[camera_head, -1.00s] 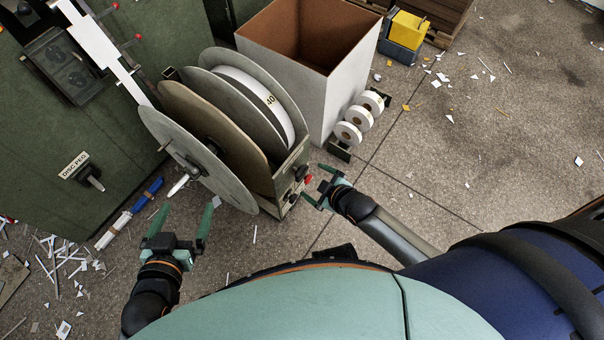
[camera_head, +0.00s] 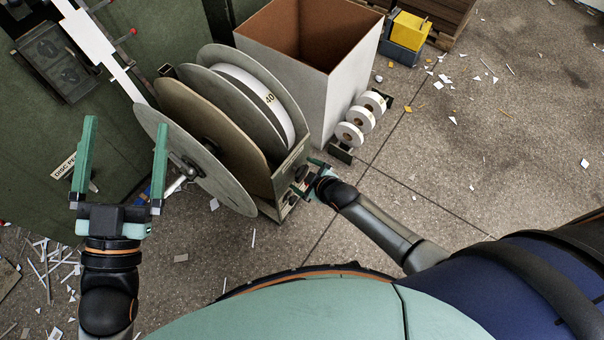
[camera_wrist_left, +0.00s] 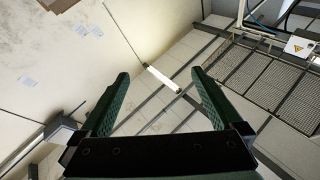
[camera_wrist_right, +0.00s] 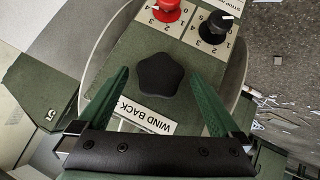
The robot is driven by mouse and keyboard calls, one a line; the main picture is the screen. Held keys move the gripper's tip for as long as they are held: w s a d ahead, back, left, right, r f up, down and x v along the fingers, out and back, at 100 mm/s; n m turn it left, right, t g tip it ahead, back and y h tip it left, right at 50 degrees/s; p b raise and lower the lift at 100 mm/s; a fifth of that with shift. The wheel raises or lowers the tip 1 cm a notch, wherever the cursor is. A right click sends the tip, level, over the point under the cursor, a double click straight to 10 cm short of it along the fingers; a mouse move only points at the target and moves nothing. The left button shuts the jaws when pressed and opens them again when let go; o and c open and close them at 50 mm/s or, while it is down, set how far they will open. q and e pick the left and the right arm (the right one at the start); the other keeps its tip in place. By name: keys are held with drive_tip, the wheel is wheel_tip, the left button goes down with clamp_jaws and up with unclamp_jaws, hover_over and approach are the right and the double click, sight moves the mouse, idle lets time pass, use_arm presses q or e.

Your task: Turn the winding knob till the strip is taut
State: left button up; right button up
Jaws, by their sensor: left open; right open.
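The black star-shaped winding knob (camera_wrist_right: 163,77) sits on a green panel above the upside-down "WIND BACK" label (camera_wrist_right: 148,121) in the right wrist view. My right gripper (camera_wrist_right: 158,73) is open, one finger on each side of the knob; I cannot tell whether they touch it. In the head view my right gripper (camera_head: 307,176) is at the feeder's panel and hides much of it. The white strip (camera_head: 128,83) runs from behind the front disc towards the upper left; its tension is unclear. My left gripper (camera_head: 126,122) is open and empty, left of the front disc.
A red knob (camera_wrist_right: 168,8) and a black pointer knob (camera_wrist_right: 216,27) are near the winding knob. The large disc (camera_head: 215,170) stands beside my left gripper. A tall box (camera_head: 330,90) and small white rolls (camera_head: 349,134) stand behind the feeder. Open floor lies right.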

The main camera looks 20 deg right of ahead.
use_arm(q)
drive_tip(key=shift+s+d+r+m+t+h+b, duration=0.1)
drive_tip(key=shift+s+r+m+t+h, duration=0.1)
drive_tip(key=shift+s+r+m+h, duration=0.4)
drive_tip(key=shift+s+d+r+m+t+h+b, duration=0.1)
drive_tip(key=shift+s+r+m+t+h+b, duration=0.2)
drive_tip(key=shift+r, duration=0.65)
drive_tip(key=shift+s+d+r+m+t+h+p, duration=0.1)
drive_tip(key=shift+s+r+m+h, duration=0.15)
drive_tip(key=shift+r+h, duration=0.4)
use_arm(e)
drive_tip(key=shift+x, duration=0.75)
use_arm(q)
drive_tip(key=shift+r, duration=0.1)
use_arm(e)
drive_tip(key=c, duration=1.4)
drive_tip(key=shift+o, duration=0.2)
use_arm(q)
drive_tip(key=shift+w+n+y, duration=0.15)
drive_tip(key=shift+n+y, duration=0.1)
use_arm(e)
drive_tip(key=shift+w+r, duration=0.1)
